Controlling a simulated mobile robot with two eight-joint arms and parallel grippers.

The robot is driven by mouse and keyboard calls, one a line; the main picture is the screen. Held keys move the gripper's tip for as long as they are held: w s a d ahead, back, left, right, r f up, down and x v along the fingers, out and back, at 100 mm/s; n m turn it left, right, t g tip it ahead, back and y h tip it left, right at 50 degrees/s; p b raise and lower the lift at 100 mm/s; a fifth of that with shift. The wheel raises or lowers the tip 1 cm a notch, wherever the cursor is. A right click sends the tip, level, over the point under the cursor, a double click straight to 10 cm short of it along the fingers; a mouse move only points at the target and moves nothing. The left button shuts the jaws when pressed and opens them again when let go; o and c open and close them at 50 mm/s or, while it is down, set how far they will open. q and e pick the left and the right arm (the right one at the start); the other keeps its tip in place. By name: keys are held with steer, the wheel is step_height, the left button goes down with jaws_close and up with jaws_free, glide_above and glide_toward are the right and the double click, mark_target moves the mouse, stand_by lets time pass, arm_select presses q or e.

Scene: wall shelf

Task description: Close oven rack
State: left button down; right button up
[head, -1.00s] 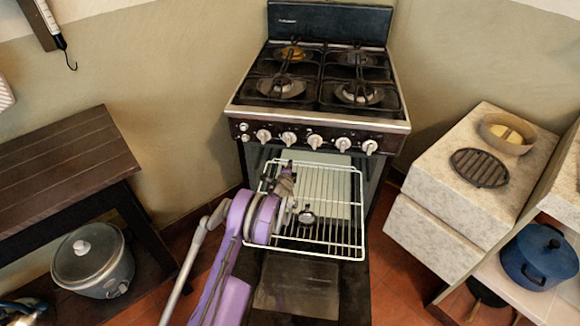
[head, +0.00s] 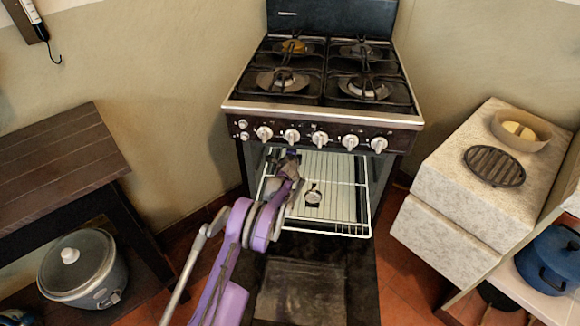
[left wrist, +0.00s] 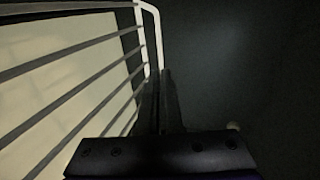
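The oven (head: 325,115) stands against the wall with its door (head: 315,285) folded down. The white wire oven rack (head: 345,215) is mostly inside the cavity, with its front edge still out over the door. My left gripper (head: 289,160) reaches over the left part of the rack. In the left wrist view its two dark fingers (left wrist: 161,102) lie close together, and the rack's white wire edge (left wrist: 152,35) runs down to the fingertips. Nothing is clearly seen between them. A small round thing (head: 313,197) shows at the rack. My right gripper is out of view.
A dark wooden bench (head: 55,155) with a rice cooker (head: 82,268) below is at the left. Red tiled floor shows on both sides of the door.

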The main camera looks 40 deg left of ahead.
arm_select(q)
steer(key=shift+w+a, duration=0.6)
steer(key=shift+w, duration=0.3)
steer(key=shift+w+a+r+b, duration=0.1)
steer(key=shift+w+a+b, duration=0.25)
steer(key=shift+w+a, duration=0.45)
steer(key=shift+w+a+b, duration=0.35)
steer(key=shift+w+a, duration=0.15)
steer(key=shift+w, duration=0.55)
